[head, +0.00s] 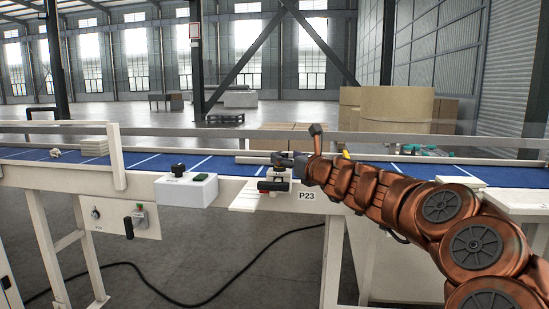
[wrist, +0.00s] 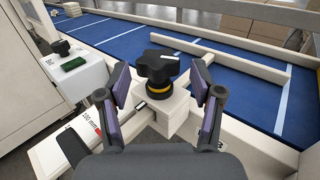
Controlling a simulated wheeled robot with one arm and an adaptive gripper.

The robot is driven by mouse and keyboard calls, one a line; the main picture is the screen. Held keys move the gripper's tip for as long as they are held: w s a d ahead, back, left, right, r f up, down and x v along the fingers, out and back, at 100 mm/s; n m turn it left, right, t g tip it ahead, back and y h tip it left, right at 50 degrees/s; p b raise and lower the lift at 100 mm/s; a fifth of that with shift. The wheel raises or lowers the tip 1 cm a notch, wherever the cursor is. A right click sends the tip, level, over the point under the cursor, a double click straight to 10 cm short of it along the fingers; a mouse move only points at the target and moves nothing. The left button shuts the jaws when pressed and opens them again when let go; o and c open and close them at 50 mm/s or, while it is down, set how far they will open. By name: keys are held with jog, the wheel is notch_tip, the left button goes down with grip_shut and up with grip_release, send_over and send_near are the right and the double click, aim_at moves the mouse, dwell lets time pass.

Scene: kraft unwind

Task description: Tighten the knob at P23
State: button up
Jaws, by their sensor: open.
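The knob at P23 is a black lobed knob (wrist: 157,66) with a white mark on top and a yellow ring below. It stands upright on a cream block (wrist: 163,120) at the edge of the conveyor. In the wrist view my gripper (wrist: 161,84) is open, with one purple-padded finger on each side of the knob. Gaps show between the pads and the knob. In the head view my gripper (head: 287,162) is at the block above the P23 label (head: 306,196) and partly hides the knob.
A blue conveyor belt (head: 225,166) runs behind, with cream rails. A white box with another black knob (head: 178,168) stands to the left. A plate marked 100 mm (wrist: 88,128) lies beside the block. A control panel (head: 128,219) hangs farther left.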

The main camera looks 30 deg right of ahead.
aim_at(278, 152)
jog(key=w, duration=0.4)
jog(key=shift+w+f, duration=0.2)
jog(key=shift+w, duration=0.2)
jog(key=shift+w+a+r, duration=0.1)
jog(key=shift+w+r, duration=0.05)
jog(key=shift+w, duration=0.3)
jog(key=c, duration=1.1)
